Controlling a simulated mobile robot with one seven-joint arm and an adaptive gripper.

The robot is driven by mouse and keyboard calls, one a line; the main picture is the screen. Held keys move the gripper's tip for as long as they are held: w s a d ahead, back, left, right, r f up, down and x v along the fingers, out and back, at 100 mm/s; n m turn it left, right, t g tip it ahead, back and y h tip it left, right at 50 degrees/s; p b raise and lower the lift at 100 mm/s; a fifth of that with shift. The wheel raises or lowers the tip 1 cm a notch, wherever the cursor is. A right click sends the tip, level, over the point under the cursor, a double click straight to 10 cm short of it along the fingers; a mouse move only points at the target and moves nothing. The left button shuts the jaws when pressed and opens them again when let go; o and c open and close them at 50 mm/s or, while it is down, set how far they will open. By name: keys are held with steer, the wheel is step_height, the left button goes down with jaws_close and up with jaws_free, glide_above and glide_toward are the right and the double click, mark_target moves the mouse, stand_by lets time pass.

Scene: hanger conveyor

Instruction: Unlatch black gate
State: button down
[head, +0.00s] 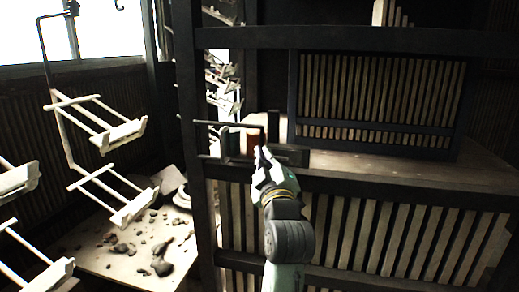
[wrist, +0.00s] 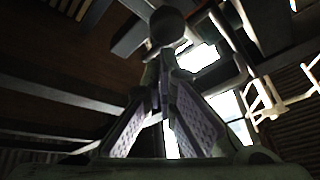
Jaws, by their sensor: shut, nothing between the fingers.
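A black-framed panel with pale upright slats (head: 380,100), which looks like the black gate, stands upright on the wooden ledge at the right of the head view. Left of it, a reddish-brown block (head: 253,138) and a dark bar-like part (head: 291,155) sit near the dark post; I cannot tell which part is the latch. My gripper (head: 262,154) is shut and empty, just below and in front of these parts; contact cannot be told. In the wrist view my fingers (wrist: 163,68) converge below a dark round knob-like end (wrist: 168,25).
A dark upright post (head: 190,130) and a cross beam (head: 340,38) frame the opening. White hanging racks (head: 100,130) line the left side. A pale surface with dark rubble (head: 130,245) lies at lower left. The ledge (head: 470,175) right of my gripper is bare.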

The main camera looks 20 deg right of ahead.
mark_target(284, 158)
steer(key=shift+s+d, duration=0.1)
steer(key=s+d, duration=0.2)
steer(key=d, duration=0.1)
steer(key=shift+s+d+b, duration=0.15)
steer(key=shift+d+b, duration=0.05)
steer(key=shift+b, duration=0.1)
step_height(284, 158, up, 4)
steer(key=w+a+p, duration=0.2)
steer(key=a+p, duration=0.1)
steer(key=f+b+v, duration=0.1)
steer(key=b+v, duration=0.2)
steer(key=v, duration=0.8)
steer(key=shift+d+b, duration=0.3)
steer(key=shift+b, duration=0.05)
steer(key=shift+w, duration=0.1)
